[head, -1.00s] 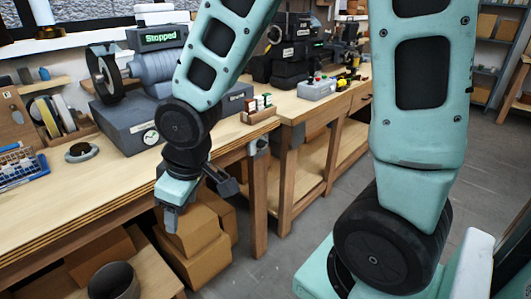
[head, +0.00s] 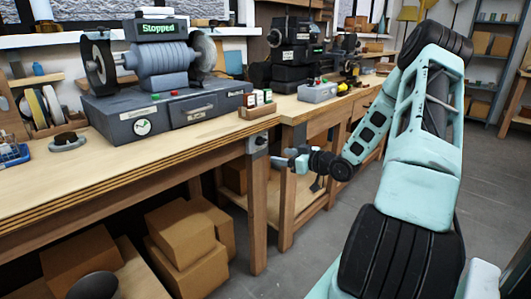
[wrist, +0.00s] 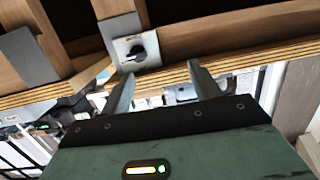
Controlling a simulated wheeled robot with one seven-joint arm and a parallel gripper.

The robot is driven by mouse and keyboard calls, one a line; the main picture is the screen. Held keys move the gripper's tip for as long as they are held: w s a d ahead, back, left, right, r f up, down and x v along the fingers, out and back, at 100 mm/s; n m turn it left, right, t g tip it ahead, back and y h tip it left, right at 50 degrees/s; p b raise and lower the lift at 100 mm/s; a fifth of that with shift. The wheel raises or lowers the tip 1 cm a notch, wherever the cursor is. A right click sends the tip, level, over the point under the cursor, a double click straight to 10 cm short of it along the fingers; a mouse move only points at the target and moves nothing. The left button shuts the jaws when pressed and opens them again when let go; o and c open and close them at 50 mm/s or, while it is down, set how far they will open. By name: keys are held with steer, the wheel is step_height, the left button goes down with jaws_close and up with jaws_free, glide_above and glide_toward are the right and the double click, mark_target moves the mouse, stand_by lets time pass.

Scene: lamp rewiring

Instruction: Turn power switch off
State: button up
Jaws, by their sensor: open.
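The power switch (head: 258,143) is a small grey box at the right front corner of the workbench (head: 130,165). In the wrist view the switch (wrist: 134,50) shows as a light grey plate with a black rotary knob. My gripper (head: 279,161) is just right of and slightly below the switch in the head view. In the wrist view my gripper (wrist: 160,69) is open, with nothing between its two fingers. The switch lies beyond the fingertips, closer to the left finger, and looks apart from them.
A grinder-like machine (head: 160,65) with a "Stopped" display (head: 156,30) stands on the bench. A small rack (head: 258,107) of little bottles stands near the bench corner. Cardboard boxes (head: 185,235) lie under the bench. A second bench (head: 345,108) stands behind. Grey floor is open in front.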

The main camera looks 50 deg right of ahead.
steer(key=t+h, duration=0.1)
steer(key=t, duration=0.1)
glide_toward(264, 142)
steer(key=shift+m, duration=0.4)
steer(key=w+b, duration=0.1)
steer(key=w, duration=0.8)
steer(key=shift+w+b, duration=0.1)
steer(key=shift+b, duration=0.2)
steer(key=c, duration=1)
